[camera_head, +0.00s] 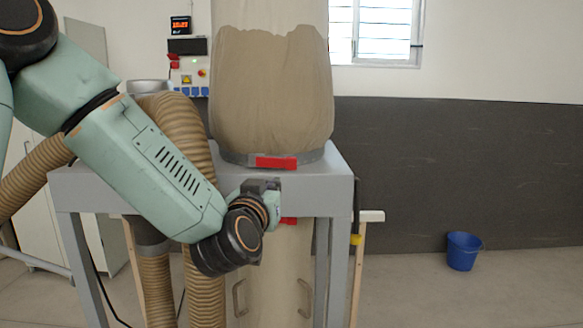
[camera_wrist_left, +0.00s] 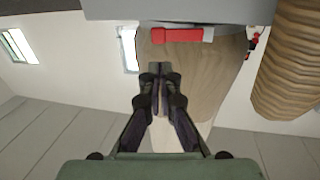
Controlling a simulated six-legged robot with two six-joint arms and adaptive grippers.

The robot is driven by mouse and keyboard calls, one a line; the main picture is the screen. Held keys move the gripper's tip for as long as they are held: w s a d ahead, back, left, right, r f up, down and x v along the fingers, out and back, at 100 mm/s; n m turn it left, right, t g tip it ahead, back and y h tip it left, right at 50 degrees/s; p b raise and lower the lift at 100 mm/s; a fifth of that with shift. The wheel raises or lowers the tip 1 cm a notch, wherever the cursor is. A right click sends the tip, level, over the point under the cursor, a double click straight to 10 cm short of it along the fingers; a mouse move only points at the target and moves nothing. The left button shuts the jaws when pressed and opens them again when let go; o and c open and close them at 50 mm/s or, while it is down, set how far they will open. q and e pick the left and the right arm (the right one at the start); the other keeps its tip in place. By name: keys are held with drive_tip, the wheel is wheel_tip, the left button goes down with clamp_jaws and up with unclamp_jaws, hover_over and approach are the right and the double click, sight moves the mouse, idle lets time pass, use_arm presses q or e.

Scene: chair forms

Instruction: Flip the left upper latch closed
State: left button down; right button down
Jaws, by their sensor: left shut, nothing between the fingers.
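The upper red latch (camera_head: 276,162) sits on the grey ring at the foot of the dust bag (camera_head: 270,90), just above the grey metal stand (camera_head: 190,185). In the left wrist view, which is upside down, the red latch (camera_wrist_left: 178,35) lies crosswise beyond the fingers, close to the stand's edge. My left gripper (camera_head: 262,186) is in front of the stand's front edge, a little below the latch. Its fingers (camera_wrist_left: 160,72) are together and empty, apart from the latch. A lower red latch (camera_head: 288,221) shows partly under the stand. My right gripper is not in view.
Ribbed brown hoses (camera_head: 185,125) run along the left of the stand, behind my left arm. A control panel (camera_head: 188,75) is on the back wall. A blue bucket (camera_head: 463,251) stands on the floor at right. The floor right of the stand is mostly clear.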

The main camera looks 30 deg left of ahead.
use_arm(q)
drive_tip(key=p, duration=0.2)
approach(290, 164)
drive_tip(key=x, duration=0.5)
drive_tip(key=shift+a, duration=0.15)
drive_tip(key=shift+w+p, duration=0.3)
drive_tip(key=shift+w, duration=0.55)
drive_tip(key=shift+w+a, duration=0.15)
drive_tip(key=shift+a, duration=0.1)
drive_tip(key=shift+s, duration=0.2)
drive_tip(key=shift+w, duration=0.1)
